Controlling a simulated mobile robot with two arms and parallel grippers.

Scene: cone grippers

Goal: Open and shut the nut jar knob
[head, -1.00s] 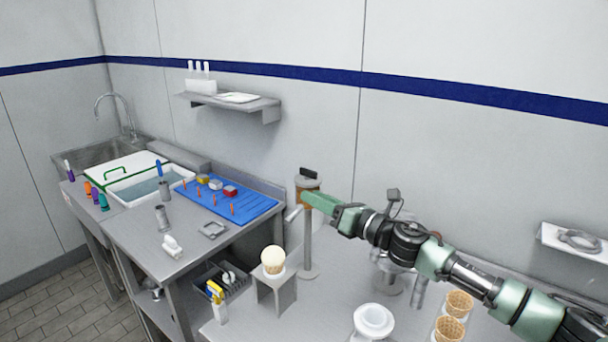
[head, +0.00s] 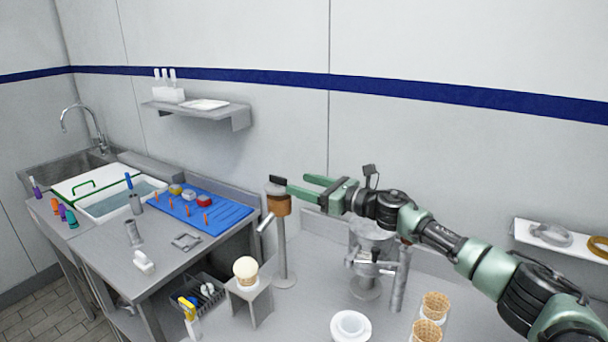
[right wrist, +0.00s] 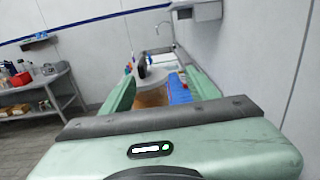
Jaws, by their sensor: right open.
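The nut jar (head: 279,204) is a brown-orange container on a tall grey post, with a grey lid, a side spout and a black knob (head: 277,180) on top. My right gripper (head: 298,184) is open and empty. Its two green fingers point left at about the knob's height, with the tips just right of it in the head view. In the right wrist view the knob (right wrist: 142,70) and jar (right wrist: 152,97) show between the spread fingers. I cannot tell whether a finger touches the lid. My left gripper is out of view.
A second metal dispenser (head: 368,260) stands under my right arm. An ice cream cone in a stand (head: 246,271), a white bowl (head: 350,326) and waffle cones (head: 428,325) are on the counter. A blue mat (head: 200,207) lies on the left table.

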